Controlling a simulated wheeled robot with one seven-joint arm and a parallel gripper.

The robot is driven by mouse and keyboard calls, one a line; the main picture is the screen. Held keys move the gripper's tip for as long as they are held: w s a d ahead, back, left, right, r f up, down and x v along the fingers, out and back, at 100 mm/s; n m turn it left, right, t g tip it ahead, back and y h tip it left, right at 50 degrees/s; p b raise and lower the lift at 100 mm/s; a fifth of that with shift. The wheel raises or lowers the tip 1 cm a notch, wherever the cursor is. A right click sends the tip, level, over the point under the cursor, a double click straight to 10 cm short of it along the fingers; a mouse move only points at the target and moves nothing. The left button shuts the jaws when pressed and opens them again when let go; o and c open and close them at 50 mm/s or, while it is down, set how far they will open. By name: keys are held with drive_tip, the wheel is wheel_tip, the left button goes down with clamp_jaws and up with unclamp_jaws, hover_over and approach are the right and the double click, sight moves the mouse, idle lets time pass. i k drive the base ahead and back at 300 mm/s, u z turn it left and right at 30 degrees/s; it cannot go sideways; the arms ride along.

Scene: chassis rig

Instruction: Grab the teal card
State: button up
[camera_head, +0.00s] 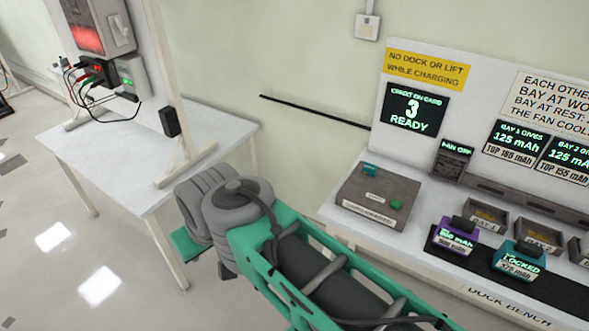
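A small teal block, which may be the teal card (370,170), stands at the back left of a grey-brown box on the dock bench. It is too small for me to tell whether it sits in a slot. My arm crosses the lower middle of the view, in front of the bench's left end, with a grey joint at its upper left. A flat teal piece shows below that joint; I cannot tell whether it is part of my arm. No gripper fingers show, so my gripper is out of sight.
The box (352,212) has a green button (396,205). A purple pack (455,236) and a teal pack (517,262) stand on the dock bench (415,237) before several bays. A white table (110,150) stands at left. A black rod (315,112) juts left from the bench panel.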

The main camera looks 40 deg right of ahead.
sight(370, 169)
drive_tip(key=u, duration=2.6)
drive_tip(key=k, duration=1)
drive_tip(key=z, duration=1.35)
